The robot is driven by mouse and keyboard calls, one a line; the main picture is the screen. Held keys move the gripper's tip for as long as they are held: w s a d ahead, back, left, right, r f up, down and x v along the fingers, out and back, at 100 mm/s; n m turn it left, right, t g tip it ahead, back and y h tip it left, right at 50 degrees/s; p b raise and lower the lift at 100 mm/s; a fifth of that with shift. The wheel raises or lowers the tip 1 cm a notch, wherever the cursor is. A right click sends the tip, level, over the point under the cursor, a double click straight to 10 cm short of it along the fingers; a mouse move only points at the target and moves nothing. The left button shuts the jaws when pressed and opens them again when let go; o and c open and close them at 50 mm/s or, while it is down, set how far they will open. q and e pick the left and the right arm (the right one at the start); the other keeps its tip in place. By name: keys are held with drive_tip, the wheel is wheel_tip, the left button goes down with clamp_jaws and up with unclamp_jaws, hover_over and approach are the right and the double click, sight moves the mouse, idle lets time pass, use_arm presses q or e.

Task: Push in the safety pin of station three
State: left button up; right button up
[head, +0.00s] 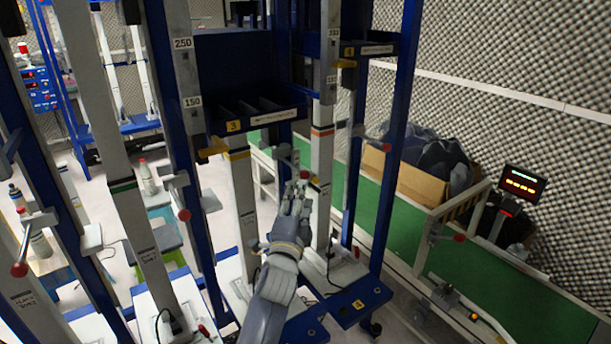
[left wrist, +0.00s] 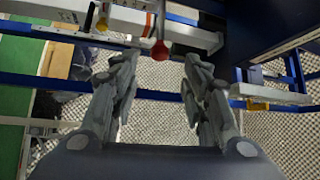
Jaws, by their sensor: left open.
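Station three carries a yellow "3" label (head: 233,126) on its dark blue shelf. A yellow piece (head: 213,147) sticks out below the label by the upright. A lever with a red ball end (head: 305,174) is right at my left gripper (head: 297,192). In the left wrist view the red ball (left wrist: 160,50) lies just beyond and between the fingertips of my open, empty left gripper (left wrist: 159,75). I cannot tell whether a finger touches it. Which part is the safety pin is not clear. My right gripper is not in view.
Station four, with its "4" label (head: 349,51), stands to the right. Neighbouring uprights carry more red-ball levers (head: 184,214). A green conveyor (head: 372,220), a cardboard box (head: 411,185) and a small display (head: 522,183) are at the right. Blue posts stand close around my arm.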

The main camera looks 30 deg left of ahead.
sight(304, 178)
use_arm(q)
drive_tip(key=p+x, duration=0.1)
drive_tip(key=x, duration=0.8)
drive_tip(key=shift+c, duration=0.4)
clamp_jaws()
